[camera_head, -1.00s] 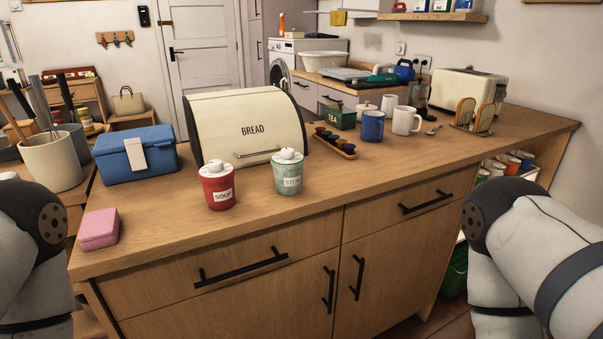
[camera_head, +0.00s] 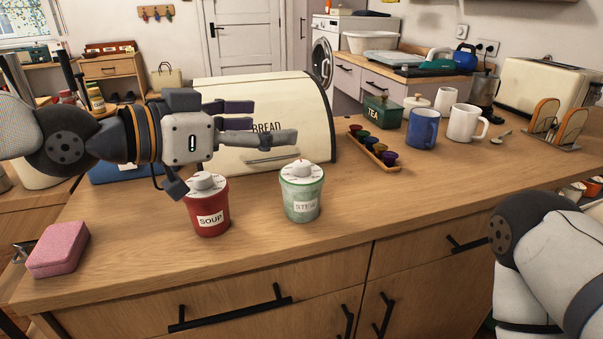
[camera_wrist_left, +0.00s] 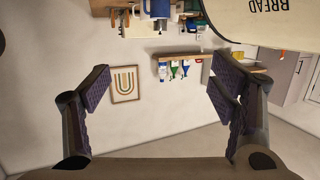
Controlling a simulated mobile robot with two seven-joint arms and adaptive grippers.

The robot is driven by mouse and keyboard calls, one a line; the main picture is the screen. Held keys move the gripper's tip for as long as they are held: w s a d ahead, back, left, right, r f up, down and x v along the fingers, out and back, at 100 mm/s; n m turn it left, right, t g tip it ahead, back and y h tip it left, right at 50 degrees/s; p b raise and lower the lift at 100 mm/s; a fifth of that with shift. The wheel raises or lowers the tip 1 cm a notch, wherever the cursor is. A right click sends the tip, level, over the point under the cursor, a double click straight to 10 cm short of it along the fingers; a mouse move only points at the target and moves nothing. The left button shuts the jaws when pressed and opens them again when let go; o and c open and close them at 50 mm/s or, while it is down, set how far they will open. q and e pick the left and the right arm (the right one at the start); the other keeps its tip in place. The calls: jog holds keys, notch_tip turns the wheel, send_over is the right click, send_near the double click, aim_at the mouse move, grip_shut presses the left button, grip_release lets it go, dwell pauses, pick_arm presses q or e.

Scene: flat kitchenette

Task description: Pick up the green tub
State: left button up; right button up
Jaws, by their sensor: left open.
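The green tub (camera_head: 301,193) is pale green with a white lid and a label reading STEW. It stands upright on the wooden counter, to the right of a red tub (camera_head: 207,204) labelled SOUP. My left gripper (camera_head: 270,122) is open and empty, its fingers pointing right. In the head view it shows above the red tub and up and left of the green tub, in front of the bread box. In the left wrist view the open fingers (camera_wrist_left: 162,100) have nothing between them, and neither tub shows. My right gripper is out of view.
The bread box (camera_head: 300,100) stands behind the tubs. A pink box (camera_head: 57,249) lies at the left front. A tray of small coloured pots (camera_head: 374,148), a blue mug (camera_head: 422,128) and a white mug (camera_head: 464,123) stand to the right. The counter right of the green tub is clear.

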aim_at(295, 171)
pick_arm(q)
jog(key=f, duration=0.2)
jog(key=s+f, duration=0.1)
jog(key=f, duration=0.5)
jog(key=shift+s+d+b, duration=0.2)
jog(key=shift+d+b, duration=0.05)
jog(key=shift+b, duration=0.15)
jog(key=x, duration=0.7)
jog(key=shift+r+b, duration=0.2)
jog(key=shift+b, duration=0.15)
jog(key=shift+r, duration=0.1)
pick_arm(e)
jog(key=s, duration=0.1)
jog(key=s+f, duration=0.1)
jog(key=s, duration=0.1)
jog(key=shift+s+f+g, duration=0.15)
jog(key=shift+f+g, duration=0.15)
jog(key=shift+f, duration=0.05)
pick_arm(q)
jog(key=c, duration=1.4)
